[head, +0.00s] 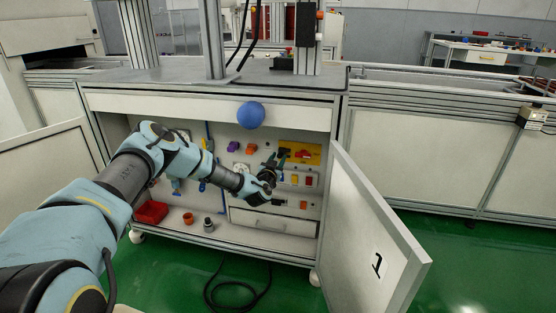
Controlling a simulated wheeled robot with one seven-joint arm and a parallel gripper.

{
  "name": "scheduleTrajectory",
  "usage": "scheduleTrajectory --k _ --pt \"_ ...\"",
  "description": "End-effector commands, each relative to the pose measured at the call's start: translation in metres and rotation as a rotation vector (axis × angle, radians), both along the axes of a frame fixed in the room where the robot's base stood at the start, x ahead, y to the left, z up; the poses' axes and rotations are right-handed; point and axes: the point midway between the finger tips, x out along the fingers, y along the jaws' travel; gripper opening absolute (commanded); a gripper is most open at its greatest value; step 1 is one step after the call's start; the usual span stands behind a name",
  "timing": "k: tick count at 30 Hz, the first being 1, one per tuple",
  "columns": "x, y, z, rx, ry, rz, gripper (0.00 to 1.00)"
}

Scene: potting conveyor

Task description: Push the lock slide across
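A yellow plate (314,148) with a red piece (303,154) on it is fixed to the back panel inside the open cabinet; the red piece looks like the lock slide, but it is too small to be sure. My gripper (277,160) reaches into the cabinet, just left of and slightly below the yellow plate. Its dark fingers overlap the plate's left edge in the picture. I cannot tell whether they touch anything or how far apart they are. The left part of the plate is partly hidden.
A cabinet door (370,230) marked 1 stands open at the right. A blue ball-shaped knob (251,115) is at the cabinet's top edge. A white drawer (272,222) sits below my gripper. A red bin (151,212) is on the cabinet floor. A black cable (240,303) lies on the green floor.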

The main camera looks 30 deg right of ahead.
Motion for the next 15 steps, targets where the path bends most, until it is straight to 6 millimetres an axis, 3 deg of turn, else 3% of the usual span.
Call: scheduleTrajectory --k 1,9,15 --pt "0.0001 0.0001 0.0000 0.000 0.000 0.000 0.31" --pt "-0.0001 0.0001 0.0000 0.000 0.000 0.000 0.00" --pt "-0.0001 0.0001 0.0000 0.000 0.000 0.000 0.00"
